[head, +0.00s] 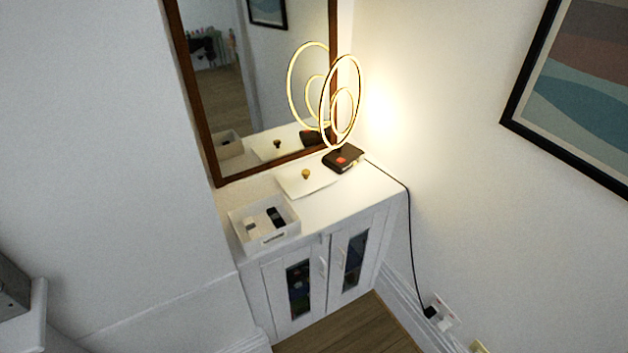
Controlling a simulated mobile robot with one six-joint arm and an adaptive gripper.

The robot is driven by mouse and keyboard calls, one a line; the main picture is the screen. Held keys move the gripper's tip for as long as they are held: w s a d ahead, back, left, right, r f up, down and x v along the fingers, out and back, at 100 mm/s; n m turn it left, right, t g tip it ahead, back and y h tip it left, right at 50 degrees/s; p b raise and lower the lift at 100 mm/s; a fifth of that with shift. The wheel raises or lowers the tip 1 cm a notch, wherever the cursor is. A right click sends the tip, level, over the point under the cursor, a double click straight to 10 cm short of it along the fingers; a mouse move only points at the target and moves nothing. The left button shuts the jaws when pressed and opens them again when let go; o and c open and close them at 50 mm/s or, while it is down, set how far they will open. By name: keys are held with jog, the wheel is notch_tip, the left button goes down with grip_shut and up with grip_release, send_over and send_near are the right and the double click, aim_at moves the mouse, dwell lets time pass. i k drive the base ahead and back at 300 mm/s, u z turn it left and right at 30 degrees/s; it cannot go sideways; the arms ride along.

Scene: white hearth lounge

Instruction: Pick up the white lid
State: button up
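The white lid (293,184) is a flat white panel with a small round brown-gold knob (305,174) on top. It lies on the top of a white cabinet (352,195), near the mirror, between an open white box and a lamp. Its reflection shows in the mirror. My gripper is not in view.
An open white box (282,238) holding dark and light items stands at the cabinet's left front. A lit ring lamp (321,97) on a dark base (343,159) stands right of the lid. A framed mirror (251,90) rises behind. Wooden floor (352,328) shows in front.

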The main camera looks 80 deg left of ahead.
aim_at(301, 181)
jog(key=i, duration=0.45)
jog(key=z, duration=0.2)
jog(key=k, duration=0.15)
jog(key=u, duration=3.1)
jog(key=i, duration=0.65)
jog(key=u, duration=0.05)
